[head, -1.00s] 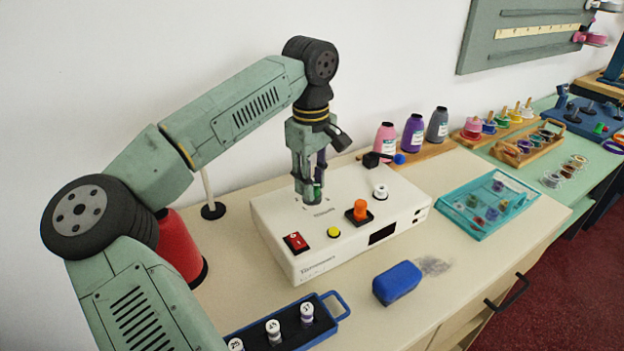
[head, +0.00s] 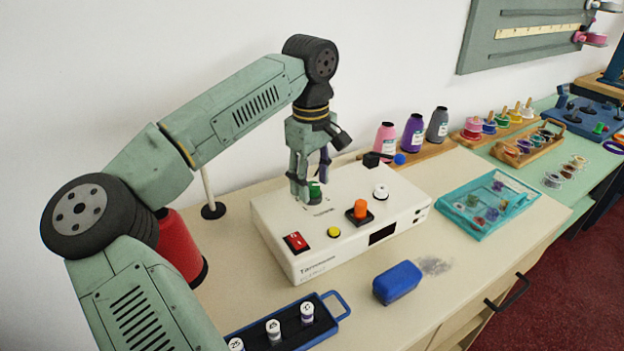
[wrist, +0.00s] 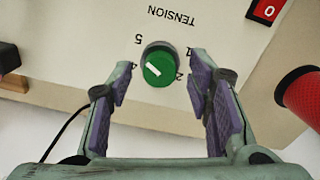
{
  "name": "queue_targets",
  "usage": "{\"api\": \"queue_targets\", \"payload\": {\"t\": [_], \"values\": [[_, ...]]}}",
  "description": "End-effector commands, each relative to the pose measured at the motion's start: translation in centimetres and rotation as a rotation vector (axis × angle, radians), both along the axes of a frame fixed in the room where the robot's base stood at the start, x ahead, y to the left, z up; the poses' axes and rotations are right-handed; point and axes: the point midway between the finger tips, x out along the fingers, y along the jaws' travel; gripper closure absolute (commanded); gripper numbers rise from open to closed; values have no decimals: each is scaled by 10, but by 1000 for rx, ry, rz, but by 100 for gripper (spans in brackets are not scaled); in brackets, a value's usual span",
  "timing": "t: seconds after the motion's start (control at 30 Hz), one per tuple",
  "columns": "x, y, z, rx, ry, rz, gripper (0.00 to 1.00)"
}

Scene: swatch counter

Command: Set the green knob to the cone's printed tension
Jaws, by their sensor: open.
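The green knob (wrist: 160,66) stands on the white machine box (wrist: 90,30), beside the upside-down word TENSION. It carries a short white pointer line. Printed numbers around it include 5, 1 and 2; the finger partly covers others. In the head view the knob (head: 315,191) shows beside my fingers. My gripper (wrist: 163,90) is open, with one purple-padded finger on each side of the knob and visible gaps between. Pink (head: 385,141), purple (head: 412,134) and grey (head: 437,126) thread cones stand behind the box. Their labels are too small to read.
The box also bears a red switch (head: 295,241), yellow button (head: 334,232), orange knob (head: 360,209) and white knob (head: 380,192). A red cone (head: 180,248) stands left of it. A blue block (head: 397,283) and teal tray (head: 490,205) lie on the counter.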

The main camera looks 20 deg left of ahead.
Motion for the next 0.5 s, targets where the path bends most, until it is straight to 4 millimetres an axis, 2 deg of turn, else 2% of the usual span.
{"api": "queue_targets", "payload": {"t": [0.17, 0.5], "values": [[0, 0, 25, 2, -3, 0, 54], [-1, 0, 95, 1, -3, 0, 54]]}}
